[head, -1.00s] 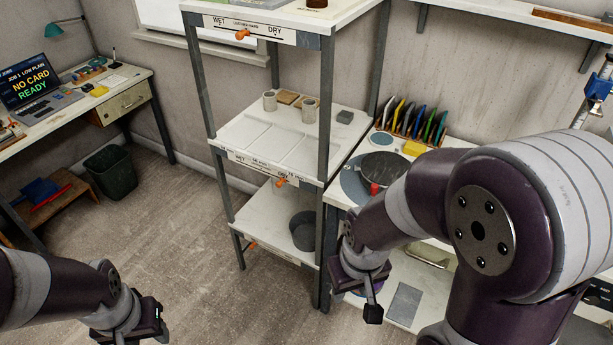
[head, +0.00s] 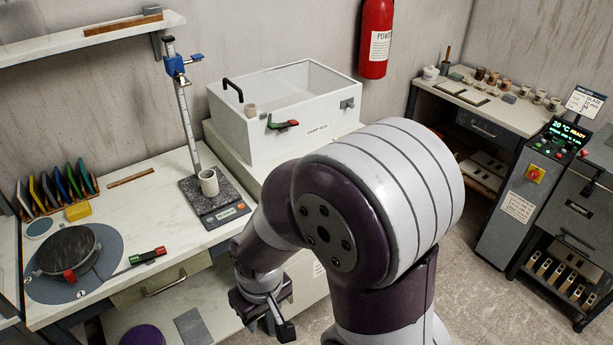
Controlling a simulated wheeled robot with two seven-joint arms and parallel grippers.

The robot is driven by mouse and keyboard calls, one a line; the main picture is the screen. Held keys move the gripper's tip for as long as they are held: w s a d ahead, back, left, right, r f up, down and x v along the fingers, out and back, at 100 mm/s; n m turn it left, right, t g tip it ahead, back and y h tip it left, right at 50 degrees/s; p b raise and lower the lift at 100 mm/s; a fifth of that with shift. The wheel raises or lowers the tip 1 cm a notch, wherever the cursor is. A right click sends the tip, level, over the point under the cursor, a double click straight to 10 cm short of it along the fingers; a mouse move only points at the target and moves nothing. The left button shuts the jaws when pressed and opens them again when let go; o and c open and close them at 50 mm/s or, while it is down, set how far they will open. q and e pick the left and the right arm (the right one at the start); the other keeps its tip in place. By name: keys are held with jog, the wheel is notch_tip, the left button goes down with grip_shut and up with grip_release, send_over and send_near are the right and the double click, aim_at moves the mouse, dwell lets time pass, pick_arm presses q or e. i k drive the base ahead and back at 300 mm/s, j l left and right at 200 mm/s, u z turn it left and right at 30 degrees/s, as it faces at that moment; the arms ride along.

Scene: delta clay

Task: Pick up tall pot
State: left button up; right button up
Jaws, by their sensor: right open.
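A small grey-beige pot (head: 208,182) stands upright on the dark plate of a scale (head: 222,212) on the white worktop. Several small pots (head: 507,85) stand on the bench at the far right. I cannot tell which of these is the tall pot. My right gripper (head: 268,318) is open and empty, pointing down in front of the worktop, below and apart from the pot on the scale. My left gripper is out of view.
The white box (head: 285,115) stands behind. A kiln (head: 560,230) and its control panel (head: 535,170) stand at right.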

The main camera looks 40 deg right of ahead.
aim_at(209, 184)
jog(key=z, duration=0.7)
jog(key=i+j, duration=0.4)
jog(key=i, duration=0.15)
jog(key=i+j+z, duration=0.1)
jog(key=i+j, duration=0.3)
jog(key=z, duration=0.4)
jog(key=i+j+z, duration=0.1)
jog(key=z, duration=0.65)
jog(key=j+z, duration=0.15)
jog(key=z, duration=0.25)
jog(key=i, duration=0.05)
